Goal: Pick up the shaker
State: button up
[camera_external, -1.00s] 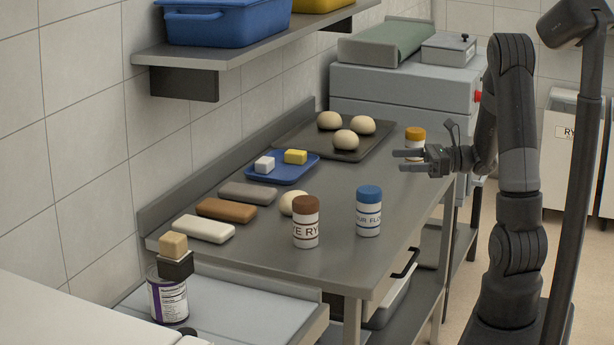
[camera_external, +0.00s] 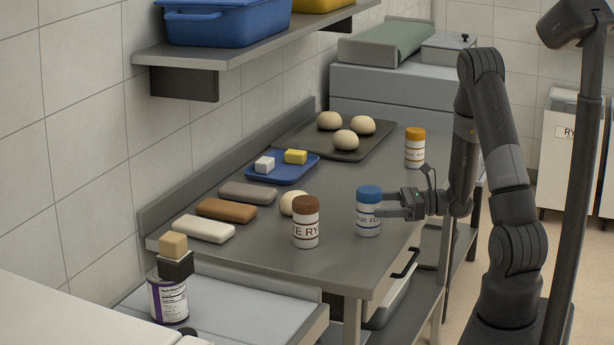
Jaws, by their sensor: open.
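Three lidded shakers stand upright on the steel table. The blue-lidded shaker (camera_external: 367,222) is near the table's right edge. The brown-lidded shaker (camera_external: 305,230) stands to its left. The orange-lidded shaker (camera_external: 415,150) stands farther back. My gripper (camera_external: 383,205) is open at the blue-lidded shaker, coming from the right. Its fingers overlap the upper right part of that shaker in the picture. I cannot tell whether they touch it or sit around it.
A dough ball (camera_external: 293,203) lies behind the brown-lidded shaker. Several long bars, a blue tray (camera_external: 255,178) and a dark tray (camera_external: 290,143) with dough balls lie along the wall side. A shelf (camera_external: 250,58) with bins overhangs the left. The table front is clear.

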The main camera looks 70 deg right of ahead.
aim_at(368, 188)
jog(key=x, duration=0.5)
jog(key=shift+a+r, duration=0.1)
jog(key=shift+a, duration=0.2)
jog(key=shift+c, duration=0.2)
jog(key=c, duration=1.1)
jog(key=shift+r, duration=0.2)
jog(key=shift+c, duration=0.2)
jog(key=shift+r, duration=0.55)
jog(key=r, duration=0.2)
jog(key=s+d+r, duration=0.1)
jog(key=shift+r, duration=0.2)
jog(key=s+d+r, duration=0.6)
jog(key=s, duration=0.2)
jog(key=shift+d, duration=0.2)
